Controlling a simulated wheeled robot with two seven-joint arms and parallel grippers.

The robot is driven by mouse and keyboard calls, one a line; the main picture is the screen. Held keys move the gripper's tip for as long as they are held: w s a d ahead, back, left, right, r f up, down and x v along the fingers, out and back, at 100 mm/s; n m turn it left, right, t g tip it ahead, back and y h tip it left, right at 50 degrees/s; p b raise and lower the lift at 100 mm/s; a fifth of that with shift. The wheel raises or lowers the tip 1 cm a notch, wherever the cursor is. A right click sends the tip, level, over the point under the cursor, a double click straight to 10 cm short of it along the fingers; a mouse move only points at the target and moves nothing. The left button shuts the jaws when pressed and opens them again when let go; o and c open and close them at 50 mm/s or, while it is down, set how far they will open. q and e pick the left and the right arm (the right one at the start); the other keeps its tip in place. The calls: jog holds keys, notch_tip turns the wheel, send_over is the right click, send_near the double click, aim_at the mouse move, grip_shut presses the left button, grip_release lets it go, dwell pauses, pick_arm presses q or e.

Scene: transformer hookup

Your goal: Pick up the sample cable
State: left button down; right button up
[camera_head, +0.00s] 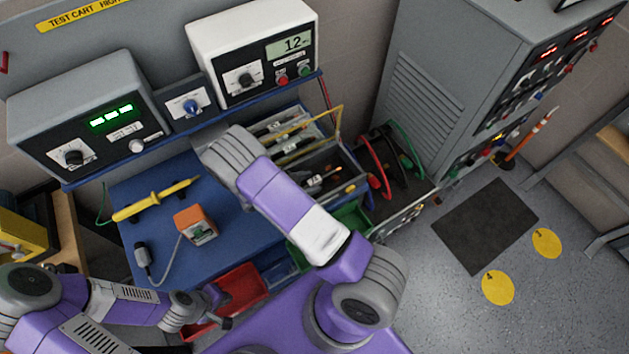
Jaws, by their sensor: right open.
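Which cable is the sample cable is not marked. A red cable loop (375,170) and a green cable loop (407,150) hang at a dark rack right of the bench. A thin grey cable (172,262) joins an orange box (196,224) to a grey handheld connector (142,256) on the blue bench top. My right arm reaches over the bench, and its grey end (228,156) lies near the instruments; its fingertips are hidden behind it. My left gripper (220,305) is low, beside the red bin (240,288), with its fingers apart and nothing visible between them.
A yellow probe (155,199) lies on the bench (130,185). Two meters, grey (85,115) and white (255,50), stand on the shelf. A compartment tray (330,160) and green bin (350,218) sit at right.

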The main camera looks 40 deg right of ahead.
jog(key=shift+c, duration=0.3)
grip_shut()
